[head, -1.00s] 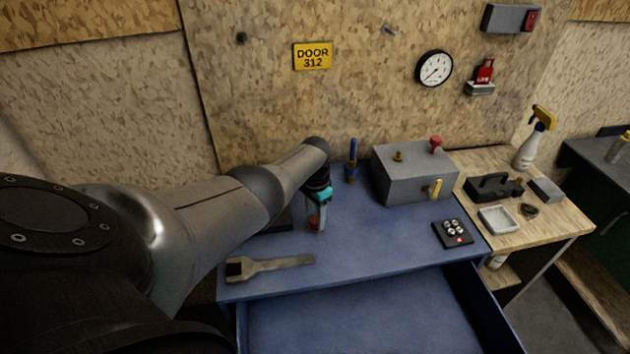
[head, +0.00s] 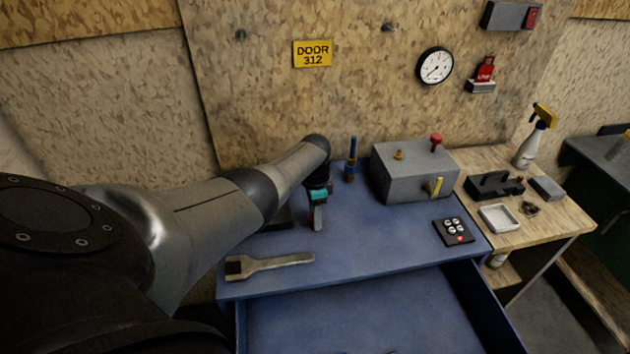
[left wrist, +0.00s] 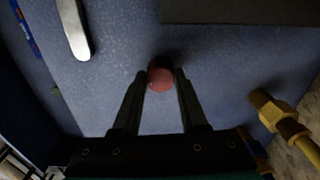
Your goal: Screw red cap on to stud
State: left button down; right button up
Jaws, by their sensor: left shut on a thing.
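My left gripper (head: 317,226) points down over the blue bench, left of a grey box. In the left wrist view its fingertips (left wrist: 161,82) are shut on the round red cap (left wrist: 161,78). The cap sits low, close to the bench; I cannot tell whether it touches. In the head view the fingers hide it. A short bare brass stud (head: 398,155) stands upright on the grey box (head: 412,181). A red-topped post (head: 437,142) stands to its right. My right gripper is not in view.
A blue and brass upright piece (head: 351,160) stands behind the gripper. A flat tool (head: 270,264) lies near the front edge. A yellow lever (head: 436,188) sticks out of the box front. A keypad (head: 454,232) lies right. An open drawer (head: 380,315) is below.

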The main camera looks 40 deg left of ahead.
pick_arm(q)
jog(key=m, duration=0.3)
jog(key=shift+m+b, duration=0.3)
jog(key=shift+m, duration=0.1)
jog(key=m, duration=0.3)
jog(key=shift+m+b, duration=0.3)
jog(key=shift+b, duration=0.05)
jog(key=m+b, duration=0.1)
jog(key=m, duration=0.3)
jog(key=shift+m, duration=1.4)
jog(key=shift+c, duration=1.8)
grip_release()
jog(key=shift+c, duration=0.4)
jog(key=shift+c, duration=0.4)
